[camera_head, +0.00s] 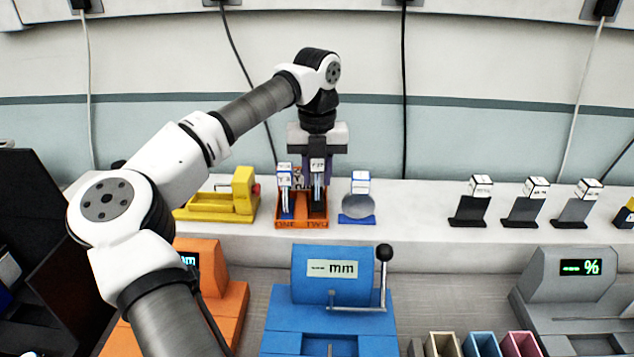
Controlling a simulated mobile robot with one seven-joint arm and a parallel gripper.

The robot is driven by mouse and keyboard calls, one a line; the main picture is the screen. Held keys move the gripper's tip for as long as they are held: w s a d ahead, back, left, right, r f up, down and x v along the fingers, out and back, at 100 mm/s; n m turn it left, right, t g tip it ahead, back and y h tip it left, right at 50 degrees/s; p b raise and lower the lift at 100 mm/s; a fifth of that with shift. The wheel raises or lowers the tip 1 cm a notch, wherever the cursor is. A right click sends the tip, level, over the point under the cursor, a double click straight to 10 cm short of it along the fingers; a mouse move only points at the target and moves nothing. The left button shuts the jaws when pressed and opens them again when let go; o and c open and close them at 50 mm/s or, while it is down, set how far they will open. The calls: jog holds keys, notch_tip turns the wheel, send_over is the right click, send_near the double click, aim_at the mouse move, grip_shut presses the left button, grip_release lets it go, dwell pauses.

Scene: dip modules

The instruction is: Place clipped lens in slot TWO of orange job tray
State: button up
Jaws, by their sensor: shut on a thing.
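The orange job tray (302,224) stands on the white shelf, with its compartments marked ONE and TWO on the front. In the left compartment, ONE, stands a lens in a clip with a white labelled block (285,176) on top. My gripper (318,172) points straight down over the right compartment, TWO. It is shut on a clipped lens (317,190) with a white labelled top. The lens is upright and its lower part is within the outline of TWO. I cannot tell whether it touches the tray floor.
A round lens in a blue stand (358,205) is close to the tray's right. A yellow device (220,200) stands to its left. Several dark plates in stands (471,208) line the shelf's right. Below are a blue mm gauge (332,280) and a grey % meter (572,285).

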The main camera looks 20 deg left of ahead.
aim_at(317, 185)
jog(key=shift+f, duration=1.5)
jog(key=shift+f, duration=0.1)
jog(key=o, duration=1)
notch_tip(317, 185, up, 12)
jog(key=shift+r+b, duration=0.15)
jog(key=shift+b, duration=0.6)
